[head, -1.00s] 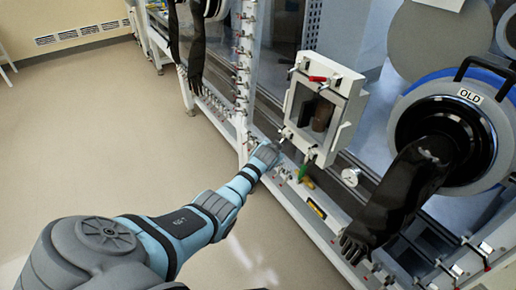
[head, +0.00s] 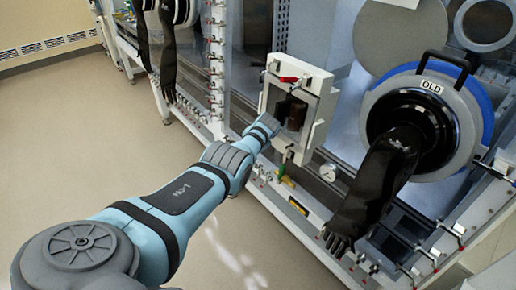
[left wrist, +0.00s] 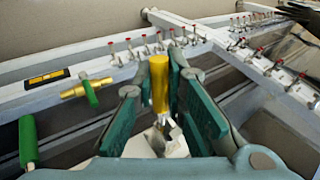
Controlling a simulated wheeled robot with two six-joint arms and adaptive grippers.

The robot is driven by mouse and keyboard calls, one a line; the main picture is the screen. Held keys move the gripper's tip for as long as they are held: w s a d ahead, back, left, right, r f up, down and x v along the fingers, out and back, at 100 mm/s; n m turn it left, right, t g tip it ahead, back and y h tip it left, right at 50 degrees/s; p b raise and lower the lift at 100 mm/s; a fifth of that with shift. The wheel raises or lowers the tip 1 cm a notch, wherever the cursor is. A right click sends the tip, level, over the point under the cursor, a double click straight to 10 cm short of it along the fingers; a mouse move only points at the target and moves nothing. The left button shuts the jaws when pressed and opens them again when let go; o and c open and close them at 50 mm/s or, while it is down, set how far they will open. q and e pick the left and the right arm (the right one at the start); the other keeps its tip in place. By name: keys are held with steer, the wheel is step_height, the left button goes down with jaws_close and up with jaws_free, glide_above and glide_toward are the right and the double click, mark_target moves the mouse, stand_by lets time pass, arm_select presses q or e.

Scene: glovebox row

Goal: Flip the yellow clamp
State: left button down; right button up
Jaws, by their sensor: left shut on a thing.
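The yellow clamp (left wrist: 159,85) shows in the left wrist view as an upright yellow cylinder with a metal piece below it. It stands between the green fingers of my left gripper (left wrist: 157,96), which is shut on it. In the head view, my left gripper (head: 276,112) is at the left side of a small white-framed hatch (head: 321,106); the yellow clamp cannot be made out there. My right gripper is in neither view.
A brass fitting with a green handle (left wrist: 88,91) is left of the gripper. A black glove (head: 368,188) hangs from the port marked OLD. The floor at left is clear.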

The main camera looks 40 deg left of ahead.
arm_select(q)
steer(key=shift+w+a+r, duration=0.1)
steer(key=shift+w+r, duration=0.05)
steer(key=shift+r, duration=0.15)
steer(key=c, duration=1.6)
jaws_free()
steer(key=shift+c, duration=0.2)
steer(key=shift+w+f, duration=0.1)
steer(key=shift+f, duration=0.05)
step_height(320, 180, up, 10)
steer(key=shift+r, duration=0.1)
